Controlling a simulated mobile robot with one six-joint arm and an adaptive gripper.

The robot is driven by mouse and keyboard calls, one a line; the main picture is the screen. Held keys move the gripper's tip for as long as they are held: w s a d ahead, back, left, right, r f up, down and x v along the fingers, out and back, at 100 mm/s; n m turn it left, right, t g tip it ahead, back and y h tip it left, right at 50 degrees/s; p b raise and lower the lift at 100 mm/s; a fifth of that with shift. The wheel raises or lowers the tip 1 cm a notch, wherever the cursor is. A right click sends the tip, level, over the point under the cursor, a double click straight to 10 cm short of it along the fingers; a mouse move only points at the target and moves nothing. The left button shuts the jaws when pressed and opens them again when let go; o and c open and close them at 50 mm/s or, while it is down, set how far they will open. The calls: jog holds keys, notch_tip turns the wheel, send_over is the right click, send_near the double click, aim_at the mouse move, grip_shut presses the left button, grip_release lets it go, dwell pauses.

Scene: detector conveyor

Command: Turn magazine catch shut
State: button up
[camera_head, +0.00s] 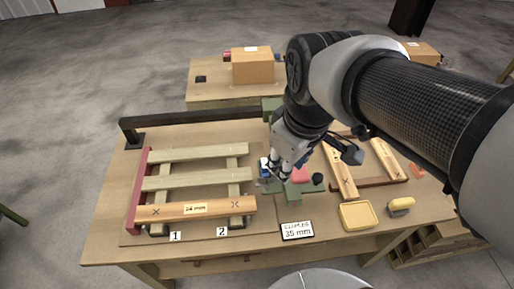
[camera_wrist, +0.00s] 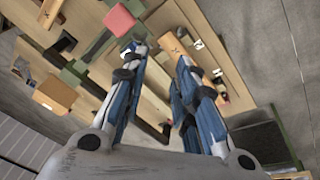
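My gripper (camera_head: 275,176) is low over the middle of the workbench, at a green fixture (camera_head: 291,191). In the wrist view my gripper (camera_wrist: 162,55) has its two blue and white fingers apart, with nothing clearly held between them. The green fixture (camera_wrist: 75,72) shows there beyond the left finger. A pink-red block (camera_head: 300,174) and a black round knob (camera_head: 318,179) are just right of the gripper; the block (camera_wrist: 119,19) and knob (camera_wrist: 65,43) also show in the wrist view. I cannot single out the magazine catch; my fingers hide part of this area.
A slatted wooden frame (camera_head: 196,181) labelled 24 mm lies left of the gripper. A cardboard box (camera_head: 253,67) stands on a table behind.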

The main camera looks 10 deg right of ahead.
jog(key=w+f+n+g, duration=0.2)
jog(key=w+f+n, duration=0.3)
jog(key=w, duration=0.4)
jog(key=n+g, duration=0.1)
jog(key=n, duration=0.5)
send_near(267, 181)
jog(key=f+b, duration=0.1)
jog(key=f, duration=0.1)
jog(key=f+b, duration=0.2)
jog(key=f, duration=0.1)
jog(key=f+b, duration=0.1)
jog(key=f, duration=0.1)
jog(key=shift+a+f+b, duration=0.15)
jog(key=shift+a+b, duration=0.2)
grip_shut()
